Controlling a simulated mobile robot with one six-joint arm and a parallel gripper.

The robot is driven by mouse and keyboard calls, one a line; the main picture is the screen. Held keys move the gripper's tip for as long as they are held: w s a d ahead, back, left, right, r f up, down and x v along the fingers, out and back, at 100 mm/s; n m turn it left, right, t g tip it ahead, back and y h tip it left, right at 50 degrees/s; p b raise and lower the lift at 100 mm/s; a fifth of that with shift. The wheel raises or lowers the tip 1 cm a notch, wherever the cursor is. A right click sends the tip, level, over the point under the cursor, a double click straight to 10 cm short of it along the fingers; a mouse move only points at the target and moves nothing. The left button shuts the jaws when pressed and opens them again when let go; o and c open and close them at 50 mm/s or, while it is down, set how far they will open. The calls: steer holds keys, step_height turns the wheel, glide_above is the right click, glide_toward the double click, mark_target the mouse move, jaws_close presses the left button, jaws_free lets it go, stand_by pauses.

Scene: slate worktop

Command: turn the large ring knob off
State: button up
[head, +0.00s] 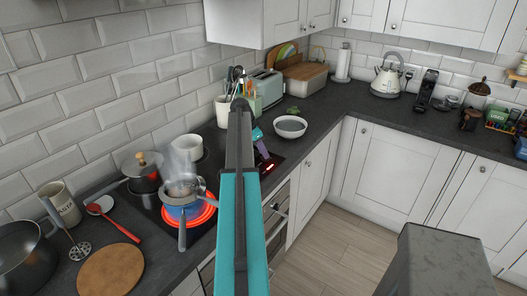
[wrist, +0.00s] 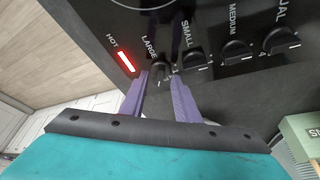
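The black large ring knob (wrist: 160,71), below the label "LARGE", is on the dark hob panel in the wrist view. My gripper (wrist: 159,80) has its purple fingers on either side of this knob. They stand apart, with no clear contact visible. The red "HOT" light (wrist: 126,61) beside it is lit. In the head view my gripper (head: 262,150) is low over the hob's right end, partly hidden by my arm; the knob is hidden there. A ring (head: 206,214) glows orange-red under a blue steaming pot (head: 181,207).
The small (wrist: 195,60), medium (wrist: 237,50) and dual (wrist: 281,41) knobs sit in a row right of the large one. A green box (wrist: 303,135) is close at the wrist view's right edge. A grey bowl (head: 290,126) and toaster (head: 267,88) stand beyond my gripper.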

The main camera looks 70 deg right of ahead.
steer(key=shift+s+d+f, duration=0.15)
steer(key=shift+f, duration=0.35)
jaws_close()
